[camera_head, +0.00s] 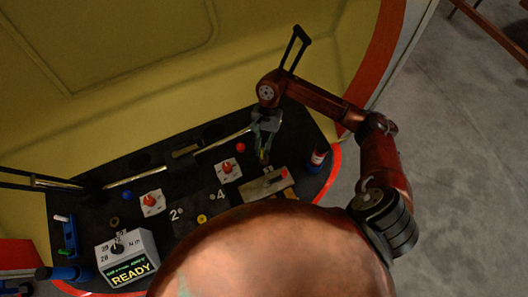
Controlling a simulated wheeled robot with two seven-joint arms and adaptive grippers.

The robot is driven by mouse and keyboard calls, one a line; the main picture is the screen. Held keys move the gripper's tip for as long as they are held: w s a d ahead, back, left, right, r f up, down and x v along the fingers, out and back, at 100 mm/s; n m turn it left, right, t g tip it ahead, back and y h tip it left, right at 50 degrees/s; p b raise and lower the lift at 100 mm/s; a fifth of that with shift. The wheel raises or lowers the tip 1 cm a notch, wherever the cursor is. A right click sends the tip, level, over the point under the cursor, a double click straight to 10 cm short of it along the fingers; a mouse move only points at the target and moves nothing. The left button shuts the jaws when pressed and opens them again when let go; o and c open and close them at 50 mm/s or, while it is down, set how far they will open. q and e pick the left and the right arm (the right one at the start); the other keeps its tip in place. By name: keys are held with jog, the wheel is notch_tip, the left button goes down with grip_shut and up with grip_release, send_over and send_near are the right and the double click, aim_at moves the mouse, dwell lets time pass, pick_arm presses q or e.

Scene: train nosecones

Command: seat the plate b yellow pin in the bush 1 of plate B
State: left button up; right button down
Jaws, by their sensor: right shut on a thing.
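My right gripper (263,153) comes in from the right, points down over the dark desk and is shut on a small yellowish piece at its fingertips. This looks like the yellow pin, but it is small and dark, and its lower end is hard to make out. A tan plate (255,190) with a red spot lies just below the gripper in the picture; I cannot tell whether it is plate B. Bush 1 cannot be picked out. A round yellow piece (201,218) lies by the marks 2 and 4. My left gripper is not in view.
Two light blocks with red knobs, one near (227,168) and one further left (151,203), stand on the desk (120,180). A grey box (127,258) reading READY is at the front left. A red-and-white cylinder (318,158) stands right of the gripper. My rounded body hides the front.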

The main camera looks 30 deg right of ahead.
jog(key=shift+w+d+f, duration=0.1)
jog(key=shift+d+f, duration=0.2)
jog(key=shift+f, duration=0.15)
jog(key=shift+d+f+b, duration=0.2)
jog(key=shift+f+b, duration=0.1)
jog(key=shift+f, duration=1.6)
jog(key=c, duration=2.2)
grip_release()
jog(key=shift+o, duration=1.1)
jog(key=shift+r, duration=0.2)
jog(key=shift+w, duration=0.1)
